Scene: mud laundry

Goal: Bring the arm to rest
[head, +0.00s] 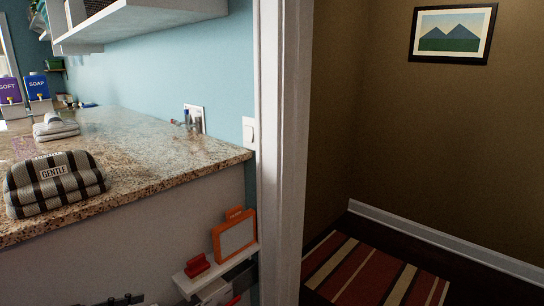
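Neither of my arms can be made out in the head view, and neither gripper shows. Some small dark shapes (118,300) are cut off by the bottom edge at the left, and I cannot tell what they are.
A granite counter (150,150) fills the left, with a striped rolled towel labelled GENTLE (55,183), folded cloths (56,127) and soap dispensers (37,88). Below its right end, a small shelf (215,270) holds an orange-framed item (235,236). A white door frame (283,150) stands beside a striped rug (375,272).

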